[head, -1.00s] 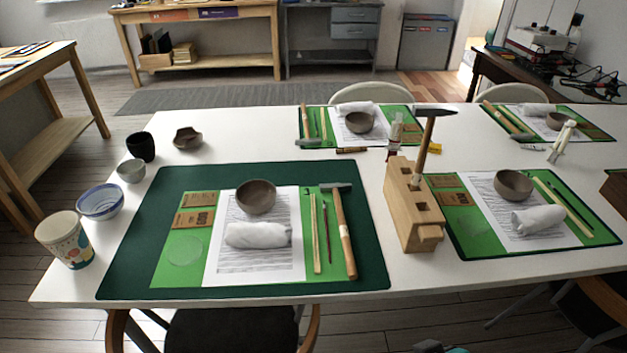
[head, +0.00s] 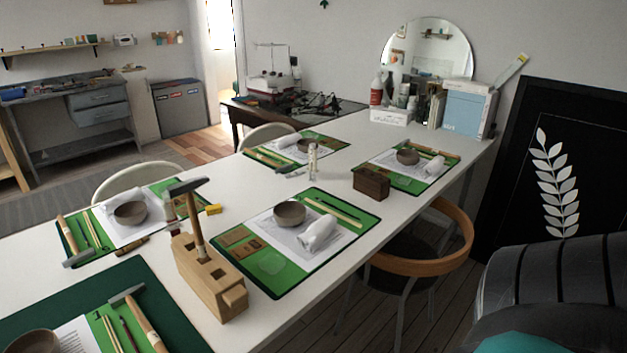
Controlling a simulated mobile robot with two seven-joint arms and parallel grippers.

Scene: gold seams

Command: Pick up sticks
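Thin sticks lie on several green place mats on the long white table. Pale sticks (head: 107,334) lie beside a hammer (head: 144,318) on the nearest mat, which the lower left edge cuts off. Other sticks (head: 335,212) lie behind a white wrapped roll (head: 317,234) on the middle mat (head: 269,284). More sticks (head: 92,231) lie on the mat at the left. Small sticks (head: 428,152) also show on the far right mat. Neither of my grippers is in view.
A wooden block (head: 211,284) with a hammer (head: 192,215) upright in it stands on the white table (head: 305,277). A small brown box (head: 371,183) stands farther right. A wooden chair (head: 428,262) is at the table's right side. A dark ribbed shape fills the lower right corner.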

